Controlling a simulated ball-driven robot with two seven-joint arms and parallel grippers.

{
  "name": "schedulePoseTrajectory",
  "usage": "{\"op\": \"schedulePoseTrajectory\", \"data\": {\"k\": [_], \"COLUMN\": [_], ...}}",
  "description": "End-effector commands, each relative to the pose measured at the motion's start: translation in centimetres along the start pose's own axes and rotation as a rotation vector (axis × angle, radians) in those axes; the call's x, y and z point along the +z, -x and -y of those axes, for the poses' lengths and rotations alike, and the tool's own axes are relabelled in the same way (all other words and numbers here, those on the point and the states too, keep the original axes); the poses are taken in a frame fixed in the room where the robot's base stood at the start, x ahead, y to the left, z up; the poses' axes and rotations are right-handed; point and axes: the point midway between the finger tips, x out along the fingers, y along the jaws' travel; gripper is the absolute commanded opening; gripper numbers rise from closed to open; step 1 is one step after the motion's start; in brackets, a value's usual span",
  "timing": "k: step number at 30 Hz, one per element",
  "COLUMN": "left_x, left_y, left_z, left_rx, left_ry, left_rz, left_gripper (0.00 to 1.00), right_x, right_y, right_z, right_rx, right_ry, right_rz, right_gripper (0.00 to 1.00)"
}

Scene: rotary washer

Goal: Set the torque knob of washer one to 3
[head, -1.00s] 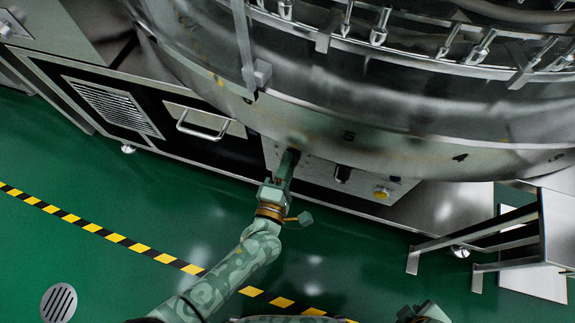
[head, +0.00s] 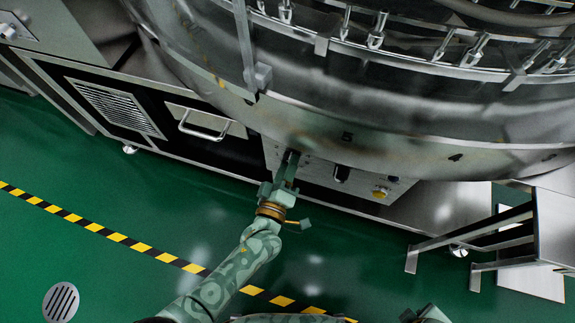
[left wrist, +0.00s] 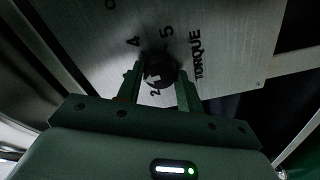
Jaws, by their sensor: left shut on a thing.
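The torque knob (left wrist: 160,66) is a dark round knob on a brushed metal panel, in the upper middle of the left wrist view. The word TORQUE and the digits 4, 5 and 2 show around it. Its pointer cannot be read clearly. My left gripper (left wrist: 158,80) is shut on the knob, one finger on each side. In the head view, my left gripper (head: 287,164) reaches the front panel (head: 314,174) under the washer's drum, and its fingers hide the knob. Part of my right arm shows at the bottom edge; its jaw state is unclear.
Right of my left gripper, the panel carries a dark switch (head: 341,173) and a yellow button (head: 380,192). The drum (head: 300,125) overhangs the panel. A metal stand (head: 490,242) is at the right. The green floor in front is clear.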

Motion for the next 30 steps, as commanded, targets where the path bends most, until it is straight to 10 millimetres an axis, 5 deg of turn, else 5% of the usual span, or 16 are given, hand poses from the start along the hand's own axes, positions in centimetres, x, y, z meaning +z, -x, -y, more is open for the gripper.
{"op": "schedulePoseTrajectory", "data": {"k": [14, 15, 17, 30], "left_x": [0.2, 0.2, 0.2, -0.1], "left_y": [0.2, 0.2, 0.2, 1.5], "left_z": [0.3, 0.3, 0.2, -0.1], "left_rx": [-0.006, -0.006, -0.006, -0.002], "left_ry": [-0.015, -0.015, -0.015, -0.016], "left_rz": [0.005, 0.005, 0.005, 0.003], "left_gripper": [0.14, 0.42, 0.58, 0.58], "right_x": [-0.1, -0.1, -0.1, 0.6], "right_y": [0.1, 0.1, 0.1, -0.4], "right_z": [-0.1, -0.1, -0.1, 0.5], "right_rx": [0.003, 0.003, 0.003, -0.010], "right_ry": [-0.001, -0.001, -0.001, 0.001], "right_rz": [-0.002, -0.002, -0.002, 0.012], "right_gripper": [0.36, 0.36, 0.36, 0.36]}}
